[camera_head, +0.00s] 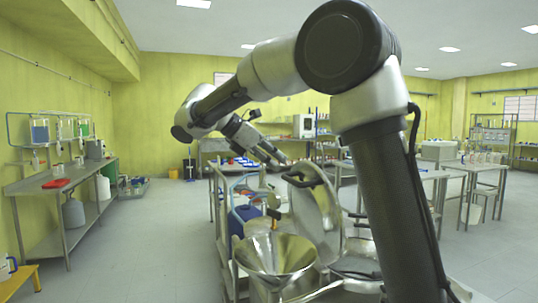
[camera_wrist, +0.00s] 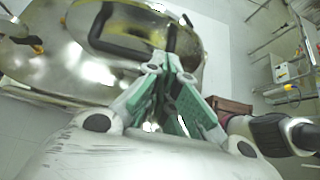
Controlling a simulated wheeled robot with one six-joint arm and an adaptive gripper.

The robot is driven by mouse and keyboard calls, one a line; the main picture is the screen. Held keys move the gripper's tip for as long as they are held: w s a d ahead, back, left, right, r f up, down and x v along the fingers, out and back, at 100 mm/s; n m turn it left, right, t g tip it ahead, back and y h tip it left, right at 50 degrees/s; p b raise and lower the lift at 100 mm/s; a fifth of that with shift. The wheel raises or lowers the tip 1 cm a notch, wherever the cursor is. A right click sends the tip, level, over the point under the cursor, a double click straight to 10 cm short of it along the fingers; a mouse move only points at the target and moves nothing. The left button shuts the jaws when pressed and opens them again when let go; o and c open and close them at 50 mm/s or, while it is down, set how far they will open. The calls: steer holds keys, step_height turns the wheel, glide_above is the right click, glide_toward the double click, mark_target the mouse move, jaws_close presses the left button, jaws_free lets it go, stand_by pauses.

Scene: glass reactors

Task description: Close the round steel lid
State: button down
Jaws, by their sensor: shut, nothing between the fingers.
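The round steel lid (camera_head: 322,222) stands open, tilted up nearly on edge, beside a steel funnel-shaped vessel (camera_head: 272,258). A black handle (camera_head: 305,174) sits on the lid near its top. My gripper (camera_head: 276,155) is above and left of the handle, with its fingers shut and empty. In the wrist view, the lid (camera_wrist: 190,75) fills the upper middle. Its black handle (camera_wrist: 122,47) lies just beyond my gripper (camera_wrist: 163,62); whether they touch I cannot tell. My arm hides part of the lid's right surroundings.
A blue container (camera_head: 243,218) stands behind the vessel. Tables (camera_head: 470,167) with glassware stand at the right.

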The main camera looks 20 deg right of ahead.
mark_target(297, 181)
steer(key=d+f, duration=0.1)
steer(key=d, duration=0.3)
steer(key=d+f, duration=0.1)
steer(key=d, duration=0.1)
steer(key=shift+d+f, duration=0.3)
steer(key=shift+d, duration=0.55)
steer(key=shift+r, duration=0.1)
